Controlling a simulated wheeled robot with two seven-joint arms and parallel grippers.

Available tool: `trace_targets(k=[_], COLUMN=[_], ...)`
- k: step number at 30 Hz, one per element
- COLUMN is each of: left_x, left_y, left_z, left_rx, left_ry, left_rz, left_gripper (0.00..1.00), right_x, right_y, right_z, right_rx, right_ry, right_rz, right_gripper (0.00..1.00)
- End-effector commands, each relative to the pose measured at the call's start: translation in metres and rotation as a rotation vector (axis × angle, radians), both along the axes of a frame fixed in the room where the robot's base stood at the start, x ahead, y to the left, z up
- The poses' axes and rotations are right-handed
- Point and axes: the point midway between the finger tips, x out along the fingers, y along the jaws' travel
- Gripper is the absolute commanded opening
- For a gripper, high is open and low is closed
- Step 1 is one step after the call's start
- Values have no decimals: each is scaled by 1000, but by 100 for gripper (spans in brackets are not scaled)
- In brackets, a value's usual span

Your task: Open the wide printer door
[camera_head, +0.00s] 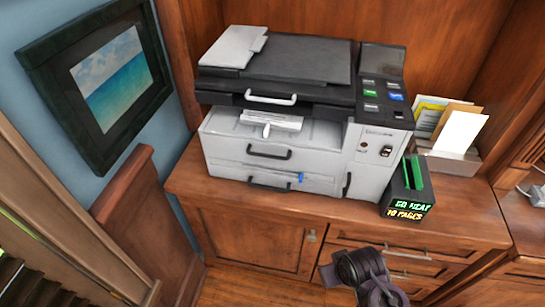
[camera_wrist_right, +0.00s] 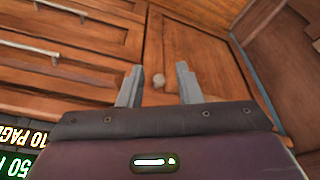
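The printer (camera_head: 300,120) stands on the wooden cabinet, with a dark scanner lid, white body and control panel at right. Its wide white front panel (camera_head: 235,150) has a dark horizontal handle (camera_head: 268,152) and looks closed. A second dark handle (camera_head: 268,184) sits lower, and a short upright handle (camera_head: 347,184) is on the narrow right part. Part of my right arm shows at the bottom of the head view, below and away from the printer. My right gripper (camera_wrist_right: 158,90) is open and empty, its fingers apart before wooden cabinet fronts. My left gripper is out of view.
A dark box with green and yellow lettering (camera_head: 408,207) stands right of the printer. A paper holder (camera_head: 450,160) is behind it. Drawers (camera_head: 400,255) and a cabinet door (camera_head: 255,240) are below. A framed picture (camera_head: 105,80) hangs at left.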

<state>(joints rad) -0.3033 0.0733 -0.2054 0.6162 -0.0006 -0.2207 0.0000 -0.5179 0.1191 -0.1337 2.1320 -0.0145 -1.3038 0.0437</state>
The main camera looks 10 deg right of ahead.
Motion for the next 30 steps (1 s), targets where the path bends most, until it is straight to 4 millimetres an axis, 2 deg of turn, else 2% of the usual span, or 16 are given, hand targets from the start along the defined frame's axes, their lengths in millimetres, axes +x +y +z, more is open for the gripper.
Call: trace_targets(k=[1,3,6,11,17,20,23,27,30], left_x=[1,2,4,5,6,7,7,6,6], left_y=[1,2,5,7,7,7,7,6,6], left_z=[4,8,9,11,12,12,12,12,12], left_rx=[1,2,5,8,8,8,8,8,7], left_ry=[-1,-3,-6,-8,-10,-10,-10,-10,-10], left_rz=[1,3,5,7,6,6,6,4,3], left_gripper=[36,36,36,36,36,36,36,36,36], right_x=[5,16,37,71,117,144,172,200,208], right_y=[0,1,4,13,29,41,55,70,74], right_z=[24,54,77,96,110,116,124,139,150], right_rx=[5,22,64,161,363,528,767,1158,1356], right_ry=[-31,-89,-178,-308,-450,-504,-515,-395,-272], right_rz=[-12,-46,-106,-191,-290,-343,-402,-486,-532], right_gripper=[32,32,32,32,32,32,32,32,32])
